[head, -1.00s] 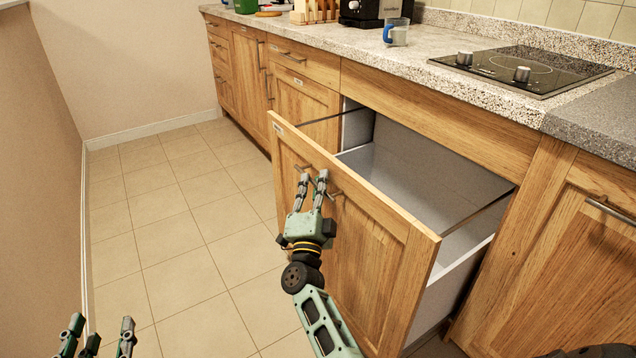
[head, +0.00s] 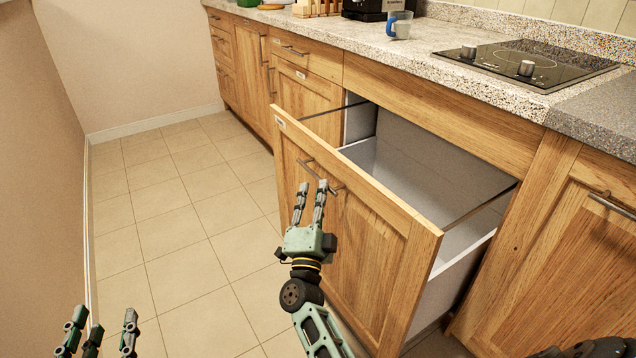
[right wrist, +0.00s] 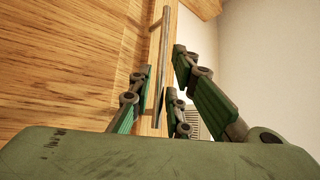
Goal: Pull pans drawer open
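The pans drawer (head: 360,240) under the hob is pulled well out, with its wooden front standing away from the cabinet. Its grey-white interior (head: 410,165) shows empty where visible. A metal bar handle (head: 308,168) is on the front; in the right wrist view the handle bar (right wrist: 164,55) lies between the spread fingers with gaps beside it. My right gripper (head: 312,192) is open at the front, its fingertips close to the handle and partly hiding it. My left gripper (head: 102,325) is open and empty over the floor at the lower left.
The worktop above holds a hob (head: 525,65), a blue-handled cup (head: 399,25) and a dark appliance (head: 378,8). More cabinets (head: 300,100) continue to the left. The tiled floor (head: 190,240) left of the drawer is clear up to the wall (head: 45,150).

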